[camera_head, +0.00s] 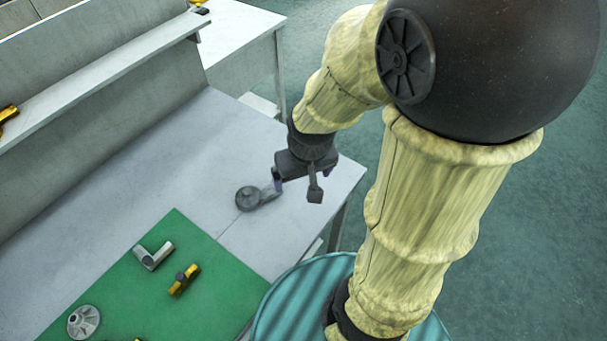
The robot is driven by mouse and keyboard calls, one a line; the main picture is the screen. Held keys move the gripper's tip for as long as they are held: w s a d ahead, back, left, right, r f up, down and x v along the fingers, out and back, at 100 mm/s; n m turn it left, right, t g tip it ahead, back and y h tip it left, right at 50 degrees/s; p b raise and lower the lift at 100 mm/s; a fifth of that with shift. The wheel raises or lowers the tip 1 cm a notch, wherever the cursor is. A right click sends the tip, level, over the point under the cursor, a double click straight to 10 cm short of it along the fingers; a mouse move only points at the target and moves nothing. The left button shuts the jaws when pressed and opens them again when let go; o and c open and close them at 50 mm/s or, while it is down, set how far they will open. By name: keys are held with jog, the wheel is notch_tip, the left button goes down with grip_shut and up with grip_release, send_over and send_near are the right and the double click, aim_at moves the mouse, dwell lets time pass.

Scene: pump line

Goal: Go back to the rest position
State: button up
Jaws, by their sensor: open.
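My gripper (296,191) hangs at the end of my arm, over the grey table near its right edge. Its two fingers are spread apart, with nothing seen between them. A dark grey round part (247,198) with a short arm lies on the table just left of the gripper. The end of that short arm comes close to the left finger; I cannot tell whether they touch.
On the green mat (215,309) lie a grey elbow-like part (148,261), a yellow and dark part (186,278) and a grey flanged disc (83,322). A shelf (110,66) runs along the back left. The table between shelf and mat is clear.

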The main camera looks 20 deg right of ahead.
jog(key=shift+s+d, duration=0.15)
jog(key=shift+s, duration=0.05)
jog(key=p+v, duration=0.2)
jog(key=w+p+v, duration=0.1)
jog(key=p+v, duration=0.1)
jog(key=p, duration=0.1)
jog(key=shift+r, duration=0.5)
dwell(0.8)
